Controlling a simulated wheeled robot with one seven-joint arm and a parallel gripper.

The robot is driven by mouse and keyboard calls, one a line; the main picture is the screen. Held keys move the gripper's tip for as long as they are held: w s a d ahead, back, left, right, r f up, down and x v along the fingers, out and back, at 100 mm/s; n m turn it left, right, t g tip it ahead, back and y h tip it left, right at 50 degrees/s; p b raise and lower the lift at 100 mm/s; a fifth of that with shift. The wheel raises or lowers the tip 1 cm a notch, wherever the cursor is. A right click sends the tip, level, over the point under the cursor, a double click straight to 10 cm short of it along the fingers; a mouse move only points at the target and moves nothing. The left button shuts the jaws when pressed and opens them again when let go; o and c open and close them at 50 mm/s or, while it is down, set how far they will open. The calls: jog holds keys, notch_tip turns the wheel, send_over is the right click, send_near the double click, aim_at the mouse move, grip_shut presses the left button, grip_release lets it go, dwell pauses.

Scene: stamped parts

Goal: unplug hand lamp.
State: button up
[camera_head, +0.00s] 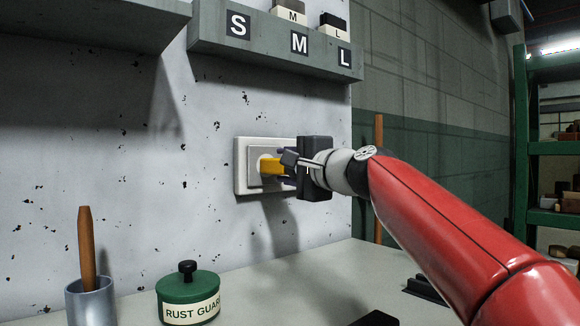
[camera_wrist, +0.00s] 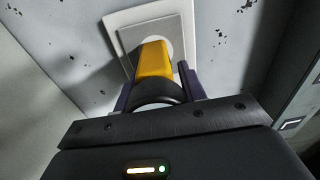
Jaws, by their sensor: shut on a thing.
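A yellow plug (camera_head: 270,165) sits at a white wall socket (camera_head: 241,168) on the speckled wall. My gripper (camera_head: 285,166) is at the socket, shut on the plug from the right. In the wrist view the yellow plug (camera_wrist: 155,60) stands between my two dark fingers (camera_wrist: 158,90), its far end at the round face of the socket (camera_wrist: 122,22). I cannot tell how deep the plug sits. No hand lamp can be made out in either view.
A shelf marked S, M, L (camera_head: 270,42) hangs above the socket. On the bench (camera_head: 270,295) stand a green rust guard tin (camera_head: 188,295) and a metal cup (camera_head: 90,300) with a wooden handle (camera_head: 86,245). Dark objects lie at the bench front right.

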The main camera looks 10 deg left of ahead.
aim_at(295, 176)
jog(key=shift+o, duration=0.2)
jog(key=f, duration=0.1)
jog(key=a+f, duration=0.1)
jog(key=shift+a+f+g, duration=0.2)
jog(key=shift+f+g, duration=0.1)
jog(key=shift+g, duration=0.1)
jog(key=shift+s+b, duration=0.55)
grip_shut()
jog(key=shift+s, duration=0.1)
jog(key=shift+d, duration=0.15)
jog(key=shift+s+d+r+b, duration=0.15)
jog(key=shift+s+d+b, duration=0.3)
jog(key=shift+d, duration=0.3)
jog(key=shift+s+d+r+b, duration=0.15)
jog(key=shift+s+d+b, duration=0.25)
jog(key=shift+d, duration=0.3)
jog(key=o, duration=1.3)
grip_release()
jog(key=shift+o, duration=0.2)
jog(key=shift+d, duration=0.1)
